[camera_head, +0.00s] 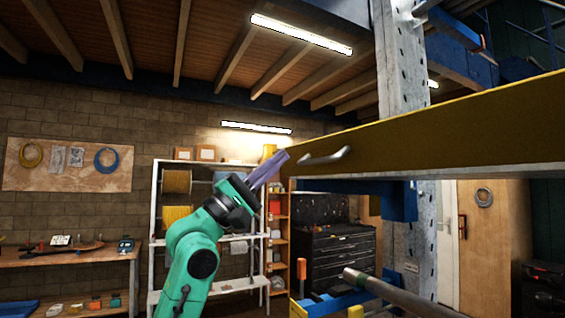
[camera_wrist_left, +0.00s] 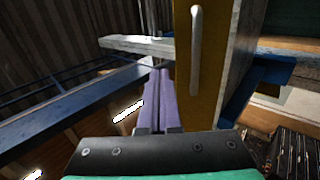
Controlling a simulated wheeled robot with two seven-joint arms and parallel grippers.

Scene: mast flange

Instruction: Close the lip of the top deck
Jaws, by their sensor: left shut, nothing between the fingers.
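A long yellow panel with a grey bar handle (camera_head: 325,157) spans the right half of the head view. This looks like the lip of the top deck (camera_head: 430,132). In the left wrist view the yellow panel (camera_wrist_left: 208,95) is close on the right, with its handle (camera_wrist_left: 195,50) upright in the picture. My left gripper (camera_head: 281,158) has purple fingers, shut and empty, near the panel's left end, short of the handle. The fingers (camera_wrist_left: 154,72) also show in the wrist view, just left of the panel. Whether they touch it I cannot tell. My right gripper is out of view.
A grey perforated upright post (camera_head: 401,62) stands behind the panel. Blue beams (camera_wrist_left: 75,105) run beside the fingers in the wrist view. A grey rod (camera_head: 385,290) lies below the panel. Shelving, a black tool chest (camera_head: 338,250) and a workbench (camera_head: 70,258) stand farther back.

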